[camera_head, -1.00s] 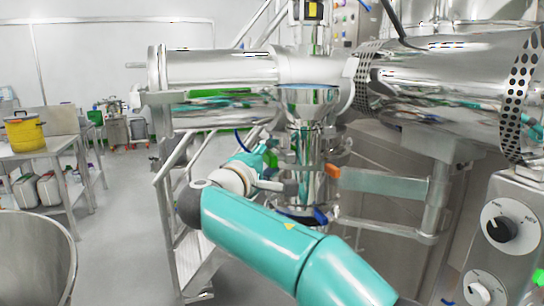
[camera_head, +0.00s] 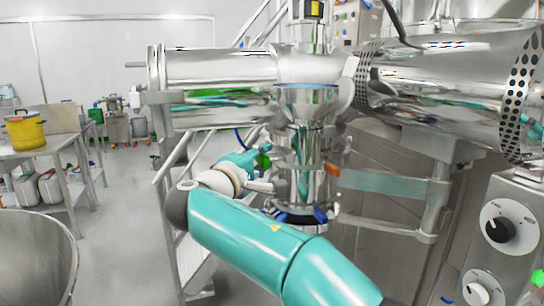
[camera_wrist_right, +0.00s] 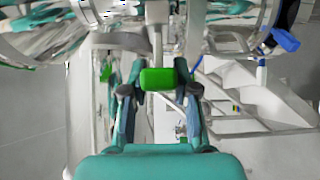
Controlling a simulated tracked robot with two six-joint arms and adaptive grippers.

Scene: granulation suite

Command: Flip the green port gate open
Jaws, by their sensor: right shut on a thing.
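The green port gate shows as a green grip (camera_wrist_right: 158,78) in the middle of the right wrist view, at the end of a pale bar coming from the steel equipment above. My right gripper (camera_wrist_right: 158,90) has its two fingers on either side of the green grip and is shut on it. In the head view the green grip (camera_head: 262,161) is a small patch left of the steel column below the funnel, and my teal wrist partly hides the area. My left gripper is not in view.
A steel funnel (camera_head: 306,98) sits above the column, with an orange tab (camera_head: 333,170) at its right and blue clamps (camera_head: 318,214) below. Steel stairs (camera_head: 190,245) stand behind my arm. A control box (camera_head: 505,230) with knobs is at the right.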

